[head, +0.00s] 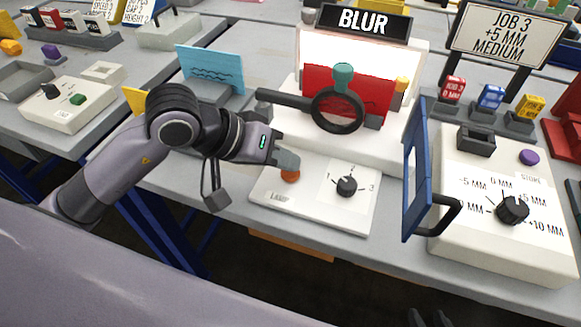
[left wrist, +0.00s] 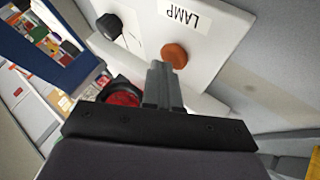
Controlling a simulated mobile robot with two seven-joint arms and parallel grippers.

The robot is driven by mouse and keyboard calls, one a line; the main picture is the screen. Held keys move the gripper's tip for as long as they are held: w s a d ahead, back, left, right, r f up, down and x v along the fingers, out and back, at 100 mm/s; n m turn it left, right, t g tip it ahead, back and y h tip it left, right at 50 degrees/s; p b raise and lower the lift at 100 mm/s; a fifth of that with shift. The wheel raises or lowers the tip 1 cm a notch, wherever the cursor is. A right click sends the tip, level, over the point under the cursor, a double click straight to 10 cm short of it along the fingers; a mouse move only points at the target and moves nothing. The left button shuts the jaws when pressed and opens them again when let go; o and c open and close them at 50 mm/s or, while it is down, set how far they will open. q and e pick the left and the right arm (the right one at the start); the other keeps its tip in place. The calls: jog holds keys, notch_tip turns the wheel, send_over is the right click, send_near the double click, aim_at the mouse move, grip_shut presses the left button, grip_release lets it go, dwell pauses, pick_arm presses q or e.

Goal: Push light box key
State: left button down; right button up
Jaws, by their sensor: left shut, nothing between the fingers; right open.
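The light box key is an orange-red round button (head: 290,177) on a white panel marked LAMP (head: 312,212). It also shows in the left wrist view (left wrist: 175,54), just beyond my fingertips. My left gripper (head: 287,160) is shut and empty. Its fingertips (left wrist: 158,72) are close to the button and partly cover it in the head view; I cannot tell whether they touch it. The light box (head: 290,95) stands behind the panel, with a red sheet (head: 318,90) on its lit face. Dark tips at the bottom edge look like my right gripper (head: 430,318), open and empty.
A black dial (head: 346,186) sits on the same panel, right of the button. A magnifier (head: 338,109) stands before the light box, under a BLUR sign (head: 362,21). To the right are a blue frame (head: 415,170) with a black handle and a white console (head: 500,250).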

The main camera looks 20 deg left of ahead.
aim_at(284, 173)
pick_arm(q)
jog(key=shift+r+p, duration=1.2)
jog(key=shift+r, duration=1.85)
